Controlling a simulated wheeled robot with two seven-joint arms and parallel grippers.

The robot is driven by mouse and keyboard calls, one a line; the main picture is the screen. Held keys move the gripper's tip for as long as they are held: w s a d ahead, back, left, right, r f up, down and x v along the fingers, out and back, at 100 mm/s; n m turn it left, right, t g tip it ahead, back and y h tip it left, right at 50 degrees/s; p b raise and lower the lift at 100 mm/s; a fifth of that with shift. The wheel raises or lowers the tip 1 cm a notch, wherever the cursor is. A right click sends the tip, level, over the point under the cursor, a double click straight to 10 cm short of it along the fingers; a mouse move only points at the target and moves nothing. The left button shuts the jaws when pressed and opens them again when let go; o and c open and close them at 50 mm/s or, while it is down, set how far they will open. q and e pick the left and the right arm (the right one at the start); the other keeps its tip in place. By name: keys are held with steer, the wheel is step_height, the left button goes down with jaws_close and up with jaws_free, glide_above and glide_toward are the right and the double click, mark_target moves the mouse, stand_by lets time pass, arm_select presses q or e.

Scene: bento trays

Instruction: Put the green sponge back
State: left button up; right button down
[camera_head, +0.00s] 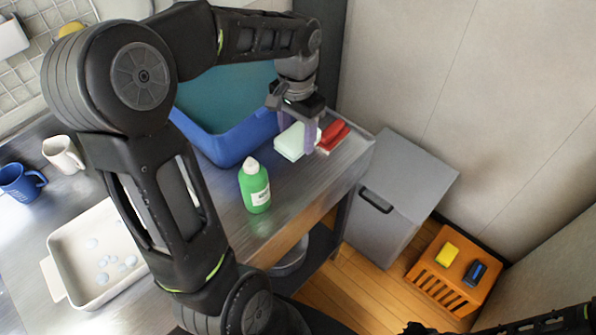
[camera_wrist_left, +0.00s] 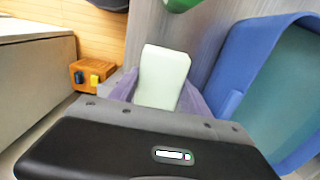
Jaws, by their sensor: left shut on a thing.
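The pale green sponge (camera_head: 291,142) is by the back right part of the metal counter, in front of the blue basin's right end. My left gripper (camera_head: 312,136) is shut on it, its purple fingers pointing down. In the left wrist view the sponge (camera_wrist_left: 163,78) stands out between the purple fingers. Whether its underside touches the counter I cannot tell. A red sponge or brush with a pale base (camera_head: 334,136) lies just right of my left gripper. Of my right arm only a dark part shows at the bottom right; its fingers are not seen.
A blue basin (camera_head: 222,149) stands behind a green bottle (camera_head: 254,188). An orange slatted crate (camera_head: 428,270) on the floor carries a yellow block (camera_head: 447,253) and a dark blue one (camera_head: 475,273). A grey cabinet (camera_head: 405,190) stands beside the counter. A beige tray (camera_head: 70,245) and mugs are left.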

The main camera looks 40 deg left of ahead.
arm_select(q)
glide_above(297, 172)
steer(key=shift+f+p, duration=0.35)
steer(key=shift+f, duration=2.8)
steer(key=shift+f, duration=1.85)
steer(key=shift+f, duration=0.25)
steer(key=o, duration=1.2)
steer(key=shift+r, duration=0.1)
steer(key=shift+r, duration=0.1)
